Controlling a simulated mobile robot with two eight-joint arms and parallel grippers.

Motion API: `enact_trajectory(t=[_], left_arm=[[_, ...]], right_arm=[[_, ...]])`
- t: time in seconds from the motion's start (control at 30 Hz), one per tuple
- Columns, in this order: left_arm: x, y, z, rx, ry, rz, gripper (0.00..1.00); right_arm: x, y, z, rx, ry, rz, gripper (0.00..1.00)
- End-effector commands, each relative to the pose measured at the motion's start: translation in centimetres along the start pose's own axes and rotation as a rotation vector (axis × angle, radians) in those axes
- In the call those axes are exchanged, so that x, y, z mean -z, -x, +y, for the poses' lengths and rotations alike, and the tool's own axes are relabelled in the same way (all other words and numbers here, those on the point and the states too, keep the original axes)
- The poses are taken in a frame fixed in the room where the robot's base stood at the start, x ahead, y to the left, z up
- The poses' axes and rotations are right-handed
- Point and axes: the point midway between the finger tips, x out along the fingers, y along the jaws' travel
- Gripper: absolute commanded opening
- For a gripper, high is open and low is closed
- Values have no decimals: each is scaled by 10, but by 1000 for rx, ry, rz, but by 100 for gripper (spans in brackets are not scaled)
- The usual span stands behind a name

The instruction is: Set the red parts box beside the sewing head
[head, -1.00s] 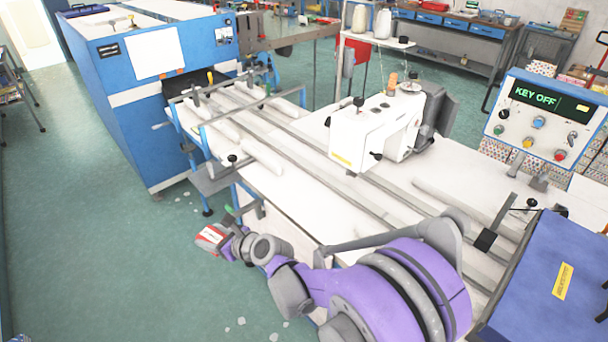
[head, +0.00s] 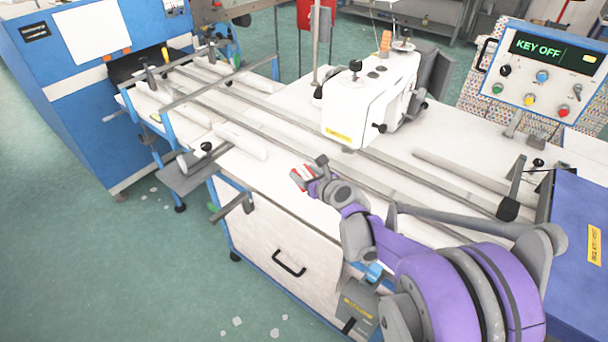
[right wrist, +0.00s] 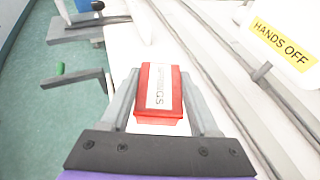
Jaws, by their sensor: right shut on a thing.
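The red parts box (head: 302,178) is a small box with a white label, seen at the tip of my right arm in the head view. My right gripper (head: 311,179) is shut on it. In the right wrist view the red box (right wrist: 160,95) sits between the two grey fingers of the gripper (right wrist: 160,84), over the white table top. The white sewing head (head: 365,100) stands behind and to the right of the box, apart from it. Whether the box touches the table cannot be told. My left gripper is not in view.
The white table top (head: 283,112) has long grey rails running across it. White rolls (head: 240,141) lie to the left. A control panel (head: 541,80) reading KEY OFF stands at the right, above a blue cover (head: 575,250).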

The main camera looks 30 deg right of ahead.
Motion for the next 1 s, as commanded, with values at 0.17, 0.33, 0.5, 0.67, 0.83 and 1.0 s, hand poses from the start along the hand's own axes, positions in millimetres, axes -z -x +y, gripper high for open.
enact_trajectory(t=[0.17, 0.33, 0.5, 0.67, 0.83, 1.0], left_arm=[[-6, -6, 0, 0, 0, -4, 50], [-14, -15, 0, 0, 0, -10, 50], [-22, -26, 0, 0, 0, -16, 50], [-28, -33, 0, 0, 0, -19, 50], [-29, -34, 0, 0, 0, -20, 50], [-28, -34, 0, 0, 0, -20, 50]], right_arm=[[11, -4, 0, 0, 0, 1, 4], [28, -11, 1, -1, 0, 1, 4], [46, -18, 1, -1, -1, 1, 4], [58, -24, 1, -2, 0, 0, 4], [61, -25, 1, -2, 0, 0, 4], [60, -25, 1, -2, 0, 0, 4]])
